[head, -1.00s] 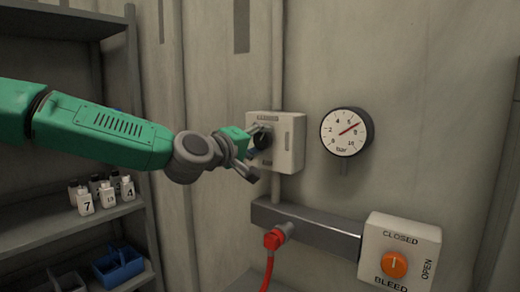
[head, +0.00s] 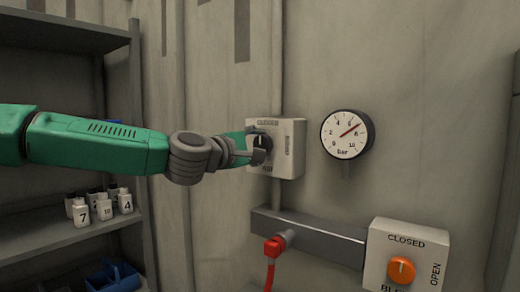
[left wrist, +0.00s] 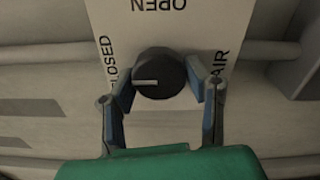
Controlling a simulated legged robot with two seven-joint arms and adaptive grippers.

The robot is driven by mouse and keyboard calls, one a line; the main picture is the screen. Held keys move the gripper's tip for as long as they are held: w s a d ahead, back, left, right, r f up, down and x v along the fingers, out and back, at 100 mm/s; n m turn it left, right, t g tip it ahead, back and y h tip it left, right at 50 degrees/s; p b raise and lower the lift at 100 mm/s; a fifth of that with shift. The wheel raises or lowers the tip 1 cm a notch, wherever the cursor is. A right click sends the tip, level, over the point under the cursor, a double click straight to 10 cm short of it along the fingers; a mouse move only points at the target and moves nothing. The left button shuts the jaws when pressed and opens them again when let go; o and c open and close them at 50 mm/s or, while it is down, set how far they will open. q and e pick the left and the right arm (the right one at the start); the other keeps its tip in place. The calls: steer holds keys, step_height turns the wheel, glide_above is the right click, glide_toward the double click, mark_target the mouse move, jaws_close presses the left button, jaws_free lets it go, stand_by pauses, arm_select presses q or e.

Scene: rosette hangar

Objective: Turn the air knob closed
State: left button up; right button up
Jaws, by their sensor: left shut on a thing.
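The air knob (left wrist: 160,74) is round and black, with a white pointer line. It sits on a pale box (head: 289,150) on the wall. In the left wrist view the pointer line points left, toward the CLOSED label (left wrist: 115,62). The OPEN label (left wrist: 159,5) is at the top and AIR (left wrist: 219,67) at the right. My left gripper (head: 260,150) is at the box, its fingers shut on the knob from both sides. The fingers partly hide the knob in the head view. My right gripper is not in view.
A round bar gauge (head: 347,134) hangs to the right, its needle pointing up right. Below are a grey rail (head: 325,240), a red hose fitting (head: 275,246) and a bleed box with an orange knob (head: 401,269). Shelves with numbered bottles (head: 104,210) stand at left.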

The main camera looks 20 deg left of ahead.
arm_select(q)
steer(key=shift+a, duration=0.15)
steer(key=o, duration=1.2)
steer(key=shift+w+f, duration=0.1)
steer(key=shift+c, duration=0.2)
steer(key=shift+w+f, duration=0.1)
steer(key=shift+w, duration=0.1)
steer(key=shift+s+a, duration=0.15)
steer(key=shift+s, duration=0.4)
steer(key=v, duration=1.1)
steer(key=shift+w, duration=0.1)
steer(key=shift+a, duration=0.1)
